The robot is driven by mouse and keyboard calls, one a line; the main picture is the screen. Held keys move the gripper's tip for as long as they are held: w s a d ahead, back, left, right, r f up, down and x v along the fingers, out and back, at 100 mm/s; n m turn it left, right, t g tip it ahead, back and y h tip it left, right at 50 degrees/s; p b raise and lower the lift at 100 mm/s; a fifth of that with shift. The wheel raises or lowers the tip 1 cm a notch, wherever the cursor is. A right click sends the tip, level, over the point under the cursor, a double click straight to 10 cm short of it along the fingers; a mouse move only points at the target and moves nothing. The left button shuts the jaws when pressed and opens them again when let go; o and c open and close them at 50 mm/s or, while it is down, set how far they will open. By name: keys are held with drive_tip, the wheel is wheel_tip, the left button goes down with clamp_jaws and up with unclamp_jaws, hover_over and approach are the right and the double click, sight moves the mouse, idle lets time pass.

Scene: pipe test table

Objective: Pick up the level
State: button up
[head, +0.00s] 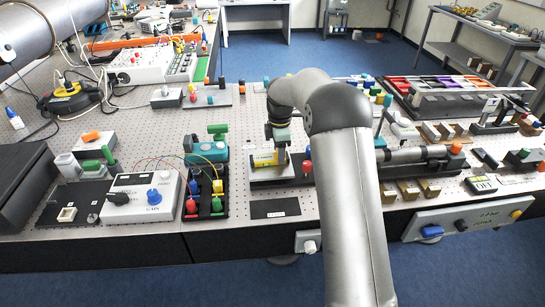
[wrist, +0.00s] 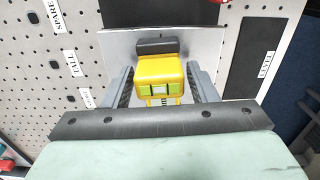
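The level is a yellow block with a green-edged vial window. It shows in the wrist view (wrist: 160,72) and, partly covered by my gripper, in the head view (head: 264,158). It stands on a light grey plate (wrist: 115,46). My gripper (wrist: 160,84) is over the level, with one finger on its left side and one on its right. The fingers look open around it, with narrow gaps beside the yellow body; contact at the tips is hard to judge. In the head view, my gripper's fingers are mostly hidden.
A black pad labelled LEVEL (wrist: 257,58) lies beside the plate. A dark block (wrist: 157,46) is just beyond the level. In the head view, a black tray of coloured pieces (head: 205,190) stands to the left and a grey pipe (head: 405,156) lies to the right.

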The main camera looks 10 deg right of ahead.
drive_tip(key=c, duration=0.9)
drive_tip(key=shift+o, duration=0.2)
drive_tip(key=shift+r, duration=0.1)
